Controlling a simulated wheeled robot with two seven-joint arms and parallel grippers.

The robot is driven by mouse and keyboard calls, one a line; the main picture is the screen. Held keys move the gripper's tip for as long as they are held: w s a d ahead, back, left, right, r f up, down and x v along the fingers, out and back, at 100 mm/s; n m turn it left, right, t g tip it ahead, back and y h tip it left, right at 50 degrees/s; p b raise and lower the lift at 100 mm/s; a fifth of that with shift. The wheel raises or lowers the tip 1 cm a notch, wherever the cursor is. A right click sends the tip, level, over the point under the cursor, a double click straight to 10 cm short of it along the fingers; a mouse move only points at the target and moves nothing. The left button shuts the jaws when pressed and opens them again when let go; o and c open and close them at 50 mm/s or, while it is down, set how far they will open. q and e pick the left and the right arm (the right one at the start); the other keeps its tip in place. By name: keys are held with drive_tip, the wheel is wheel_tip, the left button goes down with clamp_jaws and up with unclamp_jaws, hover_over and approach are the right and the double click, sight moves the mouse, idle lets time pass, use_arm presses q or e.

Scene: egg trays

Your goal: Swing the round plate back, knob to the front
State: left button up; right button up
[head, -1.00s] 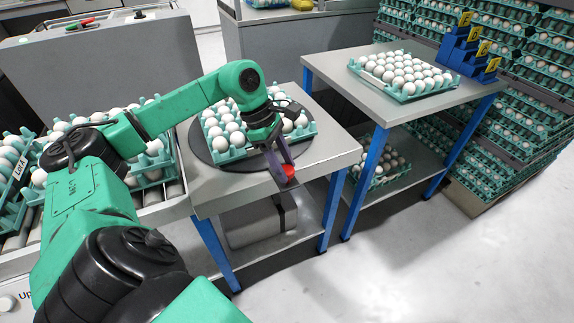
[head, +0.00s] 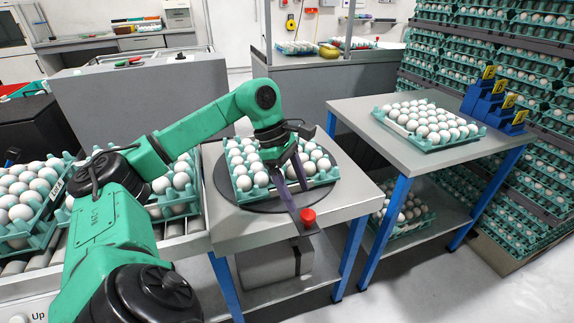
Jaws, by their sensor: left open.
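The dark round plate (head: 225,190) lies on the small metal table. A green tray (head: 262,195) full of white eggs sits on it. A flat dark bar (head: 291,207) reaches from the plate to the table's front edge and ends in a red knob (head: 308,216). The knob points to the front. My left gripper (head: 291,184) is open, its fingers pointing down in front of the egg tray, behind the knob and clear of it. I cannot tell whether a fingertip touches the bar. My right gripper is not in view.
A second table (head: 365,115) at the right holds another egg tray (head: 440,143) and blue lettered stands (head: 490,102). A roller conveyor (head: 185,245) with egg trays runs at the left. Stacked trays (head: 545,150) stand at the far right. The floor at front right is clear.

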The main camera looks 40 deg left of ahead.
use_arm(q)
drive_tip(key=p+v, duration=0.2)
drive_tip(key=v, duration=0.7)
drive_tip(key=shift+f, duration=0.15)
